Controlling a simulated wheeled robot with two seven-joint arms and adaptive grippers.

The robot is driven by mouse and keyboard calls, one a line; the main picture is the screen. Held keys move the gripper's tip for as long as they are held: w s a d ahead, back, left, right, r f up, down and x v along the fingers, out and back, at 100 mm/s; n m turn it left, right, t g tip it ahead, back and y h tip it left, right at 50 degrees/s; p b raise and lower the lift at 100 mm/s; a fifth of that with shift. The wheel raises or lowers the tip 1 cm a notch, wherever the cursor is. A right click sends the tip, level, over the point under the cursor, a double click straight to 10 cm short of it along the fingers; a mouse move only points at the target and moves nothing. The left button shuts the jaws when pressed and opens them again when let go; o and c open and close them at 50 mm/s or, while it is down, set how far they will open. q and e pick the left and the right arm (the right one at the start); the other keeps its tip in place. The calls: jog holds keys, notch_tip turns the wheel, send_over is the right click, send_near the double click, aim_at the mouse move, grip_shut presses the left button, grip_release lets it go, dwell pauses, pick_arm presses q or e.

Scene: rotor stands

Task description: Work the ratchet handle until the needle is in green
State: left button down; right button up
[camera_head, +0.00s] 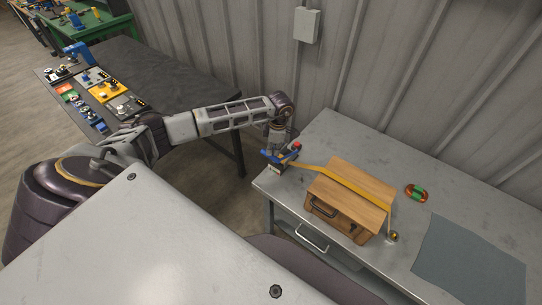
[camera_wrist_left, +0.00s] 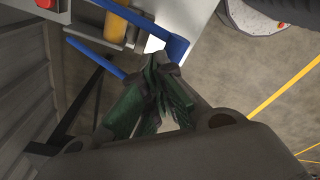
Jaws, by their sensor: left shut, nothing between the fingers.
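The ratchet (camera_head: 282,163) with its blue handle (camera_head: 268,156) sits at the left end of the metal table. A yellow strap (camera_head: 345,180) runs from it over a wooden chest. My left gripper (camera_head: 277,146) is at the ratchet, small and partly hidden in the head view. In the left wrist view its green-padded fingers (camera_wrist_left: 162,70) are shut and empty, with their tips close to the blue handle bars (camera_wrist_left: 172,42); I cannot tell whether they touch. A red and green round piece (camera_head: 417,193), perhaps the gauge, lies right of the chest; no needle can be made out.
The wooden chest (camera_head: 350,192) stands on the metal table (camera_head: 328,127), with a grey mat (camera_head: 470,262) at right. A ribbed wall is close behind. A dark table (camera_head: 185,75) with several small fixtures stands at left, with a floor gap between the tables.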

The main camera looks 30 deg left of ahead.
aim_at(274, 157)
pick_arm(q)
jog(key=shift+f, duration=0.1)
jog(key=shift+f+b, duration=0.7)
jog(key=shift+f, duration=0.05)
jog(key=shift+f+b, duration=1.15)
jog(key=shift+f, duration=0.25)
jog(key=shift+d, duration=0.1)
jog(key=shift+w+d+r+b, duration=0.25)
jog(key=shift+w+d, duration=0.2)
jog(key=shift+d, duration=0.15)
jog(key=shift+w+d+r+b, duration=0.15)
jog(key=shift+w+d+r, duration=0.1)
jog(key=shift+w+d, duration=0.25)
